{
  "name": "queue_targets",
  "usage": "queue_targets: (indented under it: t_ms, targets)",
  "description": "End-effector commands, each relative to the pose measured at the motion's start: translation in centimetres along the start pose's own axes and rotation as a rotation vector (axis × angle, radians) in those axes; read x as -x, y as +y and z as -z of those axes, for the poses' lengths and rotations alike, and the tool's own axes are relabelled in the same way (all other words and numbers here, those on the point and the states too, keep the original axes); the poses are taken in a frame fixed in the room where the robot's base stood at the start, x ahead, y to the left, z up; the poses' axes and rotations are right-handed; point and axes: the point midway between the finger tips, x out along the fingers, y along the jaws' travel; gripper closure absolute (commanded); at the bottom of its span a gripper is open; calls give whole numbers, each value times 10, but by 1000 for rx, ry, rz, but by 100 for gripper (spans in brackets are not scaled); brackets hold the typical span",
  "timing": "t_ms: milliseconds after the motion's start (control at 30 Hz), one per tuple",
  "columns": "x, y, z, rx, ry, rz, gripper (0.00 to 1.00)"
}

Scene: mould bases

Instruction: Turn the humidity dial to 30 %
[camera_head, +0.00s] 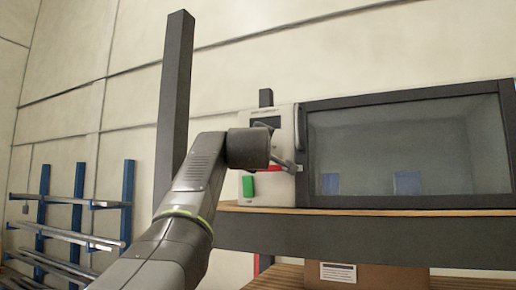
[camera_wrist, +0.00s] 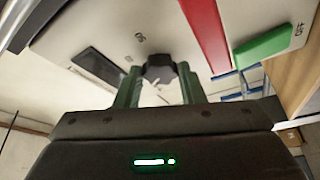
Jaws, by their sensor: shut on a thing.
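The humidity dial is a small dark knob (camera_wrist: 160,68) on the white control panel (camera_wrist: 75,28) in the wrist view. My gripper (camera_wrist: 160,75) has its two green fingers on either side of the knob and is shut on it. A small number, apparently 50, is printed on the panel above the knob; the other scale marks and the pointer are too small or hidden to read. In the head view the panel (camera_head: 283,195) is at the left of the chamber, and my wrist hides the dial.
A red bar (camera_wrist: 207,35) and a green block (camera_wrist: 265,43) are on the panel beside the dial. The chamber's dark-framed window (camera_head: 400,150) is to the right, on a wood-topped bench (camera_head: 390,213). A dark post (camera_head: 174,100) and blue racks (camera_head: 80,200) stand left. A cardboard box (camera_head: 375,278) is below.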

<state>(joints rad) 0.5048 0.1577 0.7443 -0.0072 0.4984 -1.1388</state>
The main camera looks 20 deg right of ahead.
Motion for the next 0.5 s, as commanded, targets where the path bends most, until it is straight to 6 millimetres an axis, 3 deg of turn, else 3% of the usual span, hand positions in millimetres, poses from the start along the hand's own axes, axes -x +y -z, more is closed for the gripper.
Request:
queue_targets:
  t_ms: [100,133,167,500]
  targets:
    - [0,-1,-1,0,-2,3,87]
    - [0,-1,-1,0,-2,3,60]
    - [0,-1,-1,0,-2,3,55]
    - [3,-1,0,-1,0,0,55]
